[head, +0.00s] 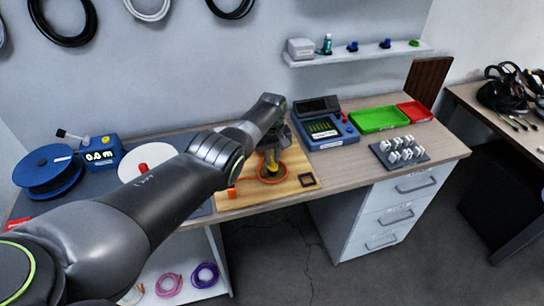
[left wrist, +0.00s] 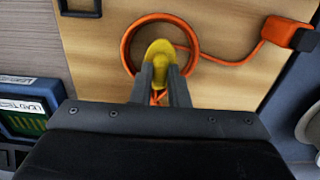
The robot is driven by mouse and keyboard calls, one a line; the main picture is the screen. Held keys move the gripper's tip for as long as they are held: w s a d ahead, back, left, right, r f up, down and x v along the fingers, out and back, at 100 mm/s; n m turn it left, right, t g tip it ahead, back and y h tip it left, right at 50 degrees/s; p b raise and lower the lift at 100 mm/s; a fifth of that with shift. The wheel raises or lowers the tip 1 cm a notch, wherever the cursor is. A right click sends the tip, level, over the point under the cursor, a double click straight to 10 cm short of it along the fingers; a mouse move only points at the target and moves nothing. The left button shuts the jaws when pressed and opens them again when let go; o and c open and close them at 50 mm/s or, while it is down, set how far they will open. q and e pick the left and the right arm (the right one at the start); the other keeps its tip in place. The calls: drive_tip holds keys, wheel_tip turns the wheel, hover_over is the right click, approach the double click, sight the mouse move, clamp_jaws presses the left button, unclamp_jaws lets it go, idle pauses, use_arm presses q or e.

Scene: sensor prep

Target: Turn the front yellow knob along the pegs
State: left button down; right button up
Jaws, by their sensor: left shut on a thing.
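A yellow knob (head: 271,163) stands on the light wooden board (head: 240,200). It also shows in the left wrist view (left wrist: 159,52), inside an orange cable loop (left wrist: 128,48) that lies around it on the board. My left gripper (left wrist: 162,78) points down at the board and is shut on the yellow knob; its fingers hide part of it. In the head view my left gripper (head: 271,150) is partly hidden by its own arm. I see only one yellow knob and cannot make out any pegs. My right gripper is not in view.
The cable runs to an orange block (head: 232,193). A black square frame (head: 307,180) lies on the board's right. A blue tester (head: 328,136) stands beyond it, with a green tray (head: 378,119) and a grey plate with white pieces (head: 421,158) farther right. A blue spool (head: 47,170) sits far left.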

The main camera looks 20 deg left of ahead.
sight(272, 160)
use_arm(q)
drive_tip(key=shift+r, duration=0.1)
drive_tip(key=c, duration=1.4)
unclamp_jaws()
drive_tip(key=shift+r+p, duration=0.3)
drive_tip(key=shift+r, duration=0.2)
wheel_tip(272, 160, up, 5)
drive_tip(key=shift+r+p, duration=0.1)
drive_tip(key=shift+p, duration=0.7)
wheel_tip(272, 160, up, 11)
drive_tip(key=b, duration=0.2)
